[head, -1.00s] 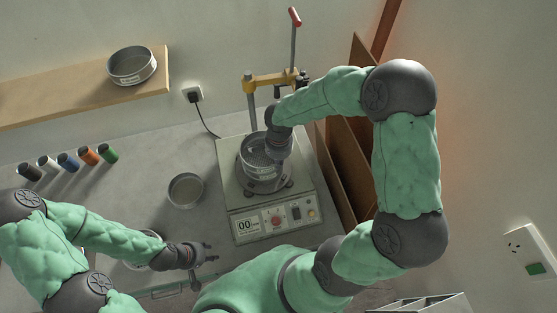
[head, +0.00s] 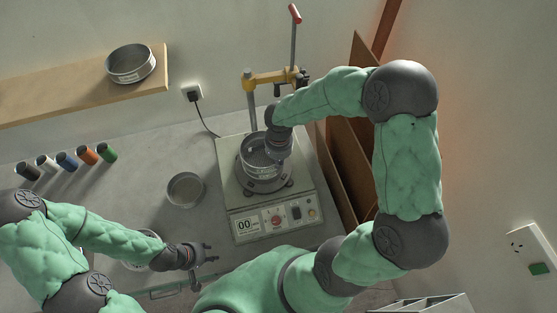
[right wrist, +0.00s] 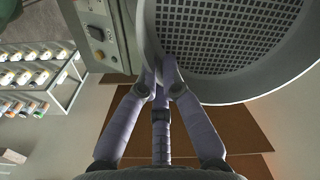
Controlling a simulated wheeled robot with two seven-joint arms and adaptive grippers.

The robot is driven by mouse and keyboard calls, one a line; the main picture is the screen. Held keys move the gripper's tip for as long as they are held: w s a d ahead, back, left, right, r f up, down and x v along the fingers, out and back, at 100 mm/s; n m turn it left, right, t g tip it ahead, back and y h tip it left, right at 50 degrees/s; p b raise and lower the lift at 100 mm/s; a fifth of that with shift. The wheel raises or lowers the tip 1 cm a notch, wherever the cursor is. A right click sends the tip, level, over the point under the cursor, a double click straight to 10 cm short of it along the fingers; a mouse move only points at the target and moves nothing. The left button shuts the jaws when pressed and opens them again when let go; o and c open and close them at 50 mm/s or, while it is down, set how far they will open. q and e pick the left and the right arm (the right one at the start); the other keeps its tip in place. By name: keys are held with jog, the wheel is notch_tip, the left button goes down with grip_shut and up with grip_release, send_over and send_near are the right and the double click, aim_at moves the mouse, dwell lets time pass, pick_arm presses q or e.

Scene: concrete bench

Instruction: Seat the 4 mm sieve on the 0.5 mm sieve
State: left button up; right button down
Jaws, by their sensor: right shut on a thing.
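The sieve in my right gripper (right wrist: 165,80) has a coarse square mesh, fitting the 4 mm sieve (right wrist: 228,30); its label is too small to read. The gripper is shut on its rim. In the head view this grey round sieve (head: 254,152) is over the shaker's round base (head: 264,186). A lower ring seems to show under it, perhaps the 0.5 mm sieve, but I cannot tell whether the two touch. My right gripper (head: 272,146) is partly hidden by its own wrist. My left gripper (head: 208,252) is open and empty over the bench front.
The shaker (head: 232,205) has a display, and a yellow clamp bar (head: 270,80) on posts behind. A labelled sieve (head: 131,76) stands on the wooden shelf (head: 50,105). A round pan (head: 185,190) is on the bench left of the shaker.

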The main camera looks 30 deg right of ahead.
jog(key=c, duration=1.3)
grip_release()
jog(key=shift+r, duration=0.1)
notch_tip(320, 180, up, 12)
jog(key=shift+f, duration=0.1)
